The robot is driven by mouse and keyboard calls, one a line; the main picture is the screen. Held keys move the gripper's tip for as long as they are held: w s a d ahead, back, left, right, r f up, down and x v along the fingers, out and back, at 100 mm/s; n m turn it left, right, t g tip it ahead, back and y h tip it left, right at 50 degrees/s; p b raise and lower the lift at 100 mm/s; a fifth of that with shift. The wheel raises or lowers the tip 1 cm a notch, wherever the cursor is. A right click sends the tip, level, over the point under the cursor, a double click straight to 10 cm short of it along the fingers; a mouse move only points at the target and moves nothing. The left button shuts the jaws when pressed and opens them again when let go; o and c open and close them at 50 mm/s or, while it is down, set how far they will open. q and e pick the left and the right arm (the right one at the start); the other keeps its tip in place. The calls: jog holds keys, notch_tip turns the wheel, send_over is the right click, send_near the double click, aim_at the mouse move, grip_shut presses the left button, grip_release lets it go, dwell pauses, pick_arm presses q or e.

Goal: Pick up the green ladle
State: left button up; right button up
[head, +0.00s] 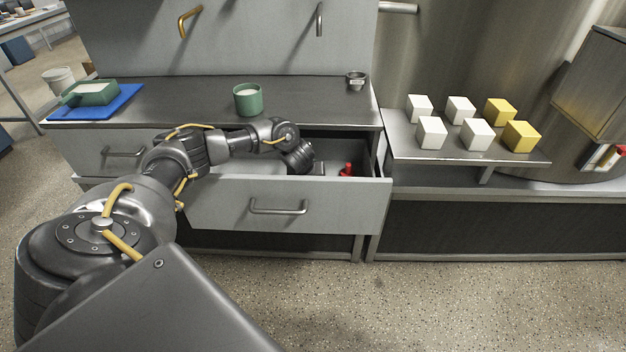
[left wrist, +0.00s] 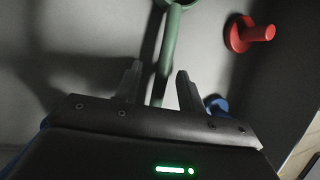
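The green ladle shows in the left wrist view, its thin handle (left wrist: 170,45) running down from the top edge into the space between my fingers. Part of its round bowl or end is cut off at the top. My left gripper (left wrist: 159,78) is open, with one finger on each side of the handle and visible gaps. In the head view my left arm reaches into the open drawer (head: 225,202), and the gripper (head: 314,167) is low inside it. The ladle is hidden there by my arm and the drawer front. My right gripper is not in view.
A red object (left wrist: 250,34) and a blue object (left wrist: 216,104) lie in the drawer right of the ladle. Drawer walls surround the gripper. On the counter above stand a green cup (head: 248,99) and a blue tray (head: 121,106). White and yellow cubes (head: 478,134) sit on the right shelf.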

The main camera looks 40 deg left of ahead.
pick_arm(q)
jog(key=shift+c, duration=0.2)
grip_shut()
jog(key=shift+r, duration=0.1)
